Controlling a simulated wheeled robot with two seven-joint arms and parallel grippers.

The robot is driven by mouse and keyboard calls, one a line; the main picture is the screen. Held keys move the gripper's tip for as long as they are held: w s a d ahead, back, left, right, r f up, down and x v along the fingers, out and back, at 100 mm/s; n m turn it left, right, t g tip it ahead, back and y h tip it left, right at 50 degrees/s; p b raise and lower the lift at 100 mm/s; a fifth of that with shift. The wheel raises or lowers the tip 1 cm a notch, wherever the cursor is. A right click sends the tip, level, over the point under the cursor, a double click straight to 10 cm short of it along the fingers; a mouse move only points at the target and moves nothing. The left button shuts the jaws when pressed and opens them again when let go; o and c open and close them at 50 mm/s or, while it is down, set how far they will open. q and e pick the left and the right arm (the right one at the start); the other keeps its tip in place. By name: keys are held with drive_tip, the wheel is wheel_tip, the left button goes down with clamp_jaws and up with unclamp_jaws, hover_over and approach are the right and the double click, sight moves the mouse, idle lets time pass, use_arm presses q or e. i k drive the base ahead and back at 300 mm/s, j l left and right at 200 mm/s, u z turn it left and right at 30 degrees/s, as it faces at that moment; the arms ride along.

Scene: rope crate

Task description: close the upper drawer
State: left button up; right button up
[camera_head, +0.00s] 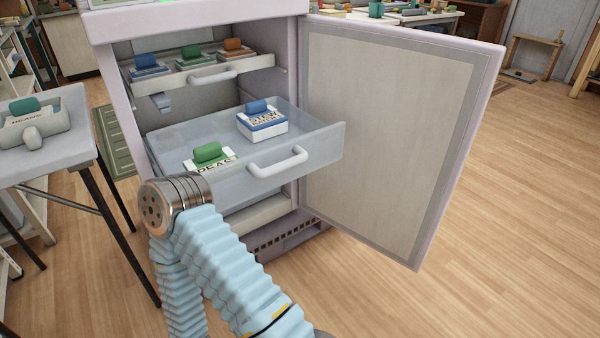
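A freezer cabinet (120,104) stands with its door (385,130) swung wide open to the right. At the top inside is a shallow tray-like drawer (255,66) with a pale handle (212,78); it holds blue, green and orange-topped packs. Below it a deeper translucent drawer (325,146) is pulled far out, with a pale front handle (278,162). It holds a blue-topped pack (262,121) and a green-topped pack labelled PEAS (209,155). I cannot tell which one the task calls upper. Neither gripper shows; only an arm of mine is in front.
A paler lower shelf or drawer (258,215) sits beneath the translucent one, partly hidden by my arm.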

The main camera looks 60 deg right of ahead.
sight(282, 166)
drive_tip(key=l+z, duration=0.15)
drive_tip(key=z, duration=0.35)
drive_tip(key=i+l+z, duration=0.1)
drive_tip(key=z, duration=0.35)
